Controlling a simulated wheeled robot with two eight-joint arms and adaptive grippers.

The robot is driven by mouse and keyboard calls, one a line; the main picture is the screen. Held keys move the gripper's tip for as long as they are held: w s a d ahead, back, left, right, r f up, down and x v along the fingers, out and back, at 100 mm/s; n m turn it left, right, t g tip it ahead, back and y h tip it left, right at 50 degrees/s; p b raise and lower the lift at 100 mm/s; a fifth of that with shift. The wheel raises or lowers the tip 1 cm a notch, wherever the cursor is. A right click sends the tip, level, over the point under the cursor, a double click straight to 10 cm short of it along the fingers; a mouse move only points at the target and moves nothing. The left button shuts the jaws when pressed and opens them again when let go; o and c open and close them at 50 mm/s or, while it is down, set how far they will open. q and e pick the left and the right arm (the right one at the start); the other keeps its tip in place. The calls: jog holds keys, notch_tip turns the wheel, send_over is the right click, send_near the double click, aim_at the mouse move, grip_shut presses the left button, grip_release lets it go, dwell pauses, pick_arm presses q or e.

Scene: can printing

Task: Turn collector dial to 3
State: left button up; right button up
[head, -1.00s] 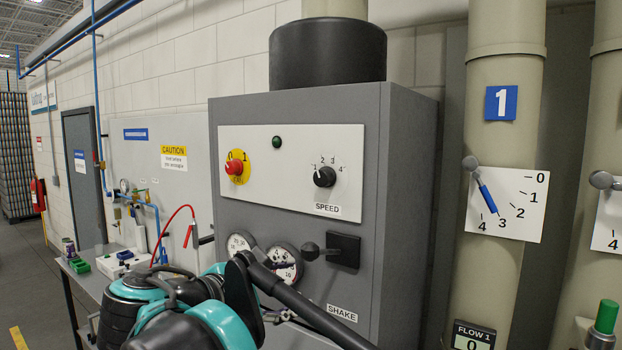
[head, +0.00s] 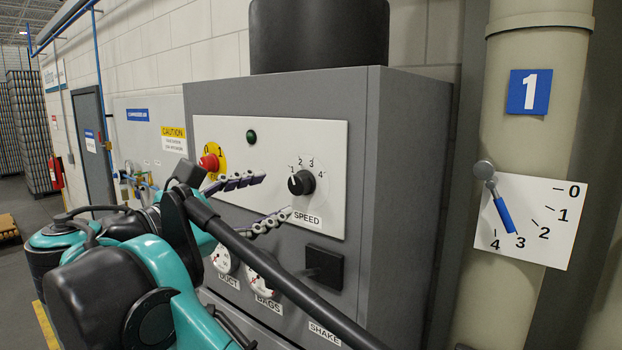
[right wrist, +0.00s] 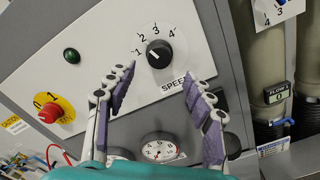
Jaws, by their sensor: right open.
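The dial (head: 301,182) is a round black knob on the white panel (head: 327,145) of the grey cabinet, with numbers 1 to 4 around it and a SPEED label below. It also shows in the right wrist view (right wrist: 160,54), where its white mark points left, close to 1. My right gripper (head: 277,195) is open and empty in front of the panel, its two jointed fingers just left of and below the dial. In the right wrist view its fingertips (right wrist: 160,74) are spread either side, a little below the dial, apparently not touching it. My left gripper is not in view.
A red knob (head: 209,162) on a yellow disc and a green light (head: 252,137) sit left of the dial. Below are round gauges (right wrist: 160,148) and a black block (head: 324,268). A pipe with a blue lever (head: 503,214) stands to the right.

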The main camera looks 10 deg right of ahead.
aim_at(295, 186)
jog(key=x, duration=0.7)
jog(key=shift+p, duration=0.3)
jog(key=shift+s+a+r, duration=0.1)
jog(key=shift+s+a, duration=0.1)
jog(key=shift+d, duration=0.1)
jog(key=c, duration=1.2)
